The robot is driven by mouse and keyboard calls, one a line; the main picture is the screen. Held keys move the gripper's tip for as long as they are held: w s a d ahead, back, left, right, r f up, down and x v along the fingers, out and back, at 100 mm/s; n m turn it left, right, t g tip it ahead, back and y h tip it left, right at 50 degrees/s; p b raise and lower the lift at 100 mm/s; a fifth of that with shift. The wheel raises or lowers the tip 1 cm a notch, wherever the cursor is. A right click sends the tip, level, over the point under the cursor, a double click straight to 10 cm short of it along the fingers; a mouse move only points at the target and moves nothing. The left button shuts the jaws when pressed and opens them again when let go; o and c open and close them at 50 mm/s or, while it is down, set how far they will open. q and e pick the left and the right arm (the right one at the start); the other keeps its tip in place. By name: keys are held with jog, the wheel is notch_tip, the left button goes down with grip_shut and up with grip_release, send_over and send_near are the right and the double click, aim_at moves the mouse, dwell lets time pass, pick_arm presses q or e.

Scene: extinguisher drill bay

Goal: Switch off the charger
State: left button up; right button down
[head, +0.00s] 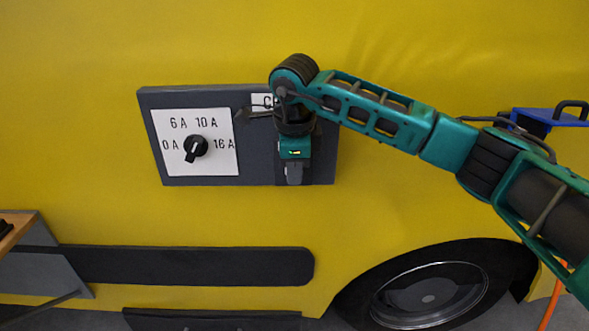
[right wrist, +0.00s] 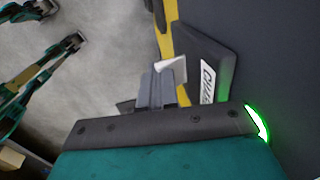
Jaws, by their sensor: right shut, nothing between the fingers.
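A dark grey panel (head: 250,178) is set on a yellow vehicle side. Its left part has a white dial plate (head: 222,164) marked 0 A, 6 A, 10 A and 16 A. My right gripper (head: 294,178) is in front of the panel's right part, shut and empty. It partly hides a white label (head: 262,101) beginning with C. In the right wrist view, the shut fingers (right wrist: 158,88) are near the label (right wrist: 207,80). Any switch behind the gripper is hidden. My left gripper is out of view.
Black trim (head: 190,265) runs below the panel, and a wheel (head: 430,298) is at lower right. A blue object (head: 548,118) is at the right edge. A wooden surface edge (head: 14,228) shows at far left. The space before the dial is clear.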

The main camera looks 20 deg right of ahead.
jog(key=shift+w+d+f+t+b, duration=0.2)
jog(key=shift+t+b, duration=0.4)
jog(key=shift+b, duration=0.6)
jog(key=shift+w+r+p, duration=0.1)
jog(key=shift+r+p, duration=0.35)
jog(key=shift+r, duration=0.4)
jog(key=shift+a, duration=0.1)
